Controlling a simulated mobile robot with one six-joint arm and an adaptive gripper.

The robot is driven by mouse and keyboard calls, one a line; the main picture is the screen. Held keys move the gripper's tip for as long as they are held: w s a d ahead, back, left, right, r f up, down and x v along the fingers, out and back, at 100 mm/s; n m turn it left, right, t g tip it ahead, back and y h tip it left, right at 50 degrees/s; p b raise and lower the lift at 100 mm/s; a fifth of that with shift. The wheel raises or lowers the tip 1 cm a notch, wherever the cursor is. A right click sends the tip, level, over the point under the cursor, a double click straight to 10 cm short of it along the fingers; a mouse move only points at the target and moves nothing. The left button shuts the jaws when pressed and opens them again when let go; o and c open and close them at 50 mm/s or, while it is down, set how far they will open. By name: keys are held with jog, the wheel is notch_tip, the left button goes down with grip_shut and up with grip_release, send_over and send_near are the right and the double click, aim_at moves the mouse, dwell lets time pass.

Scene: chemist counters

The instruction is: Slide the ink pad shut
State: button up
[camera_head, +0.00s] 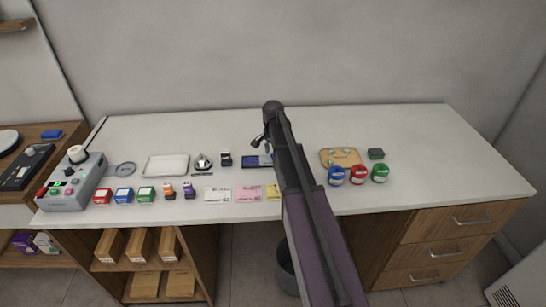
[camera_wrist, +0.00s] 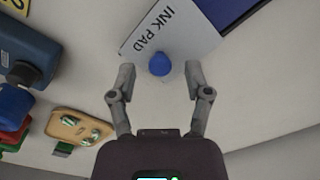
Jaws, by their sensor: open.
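The ink pad (camera_head: 250,162) lies flat on the white counter, dark blue, its right part hidden behind my arm in the head view. In the wrist view its pale lid (camera_wrist: 150,38), printed INK PAD, shows at the top, with the dark blue pad (camera_wrist: 228,10) exposed beside it at upper right. A round blue knob (camera_wrist: 160,65) shows at the lid's near edge. My gripper (camera_wrist: 160,72) is open, one finger on each side of the knob in this view, with gaps on both sides. In the head view my gripper (camera_head: 260,142) is above the counter near the pad; its height is unclear.
A wooden tray (camera_head: 341,157), a dark green block (camera_head: 376,154) and blue, red and green round items (camera_head: 358,174) stand to the right. Left are a stamp (camera_head: 226,159), a bell (camera_head: 203,162) and a white tray (camera_head: 166,166). Paper cards (camera_head: 248,193) lie in front.

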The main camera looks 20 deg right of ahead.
jog(key=shift+f, duration=0.2)
grip_shut()
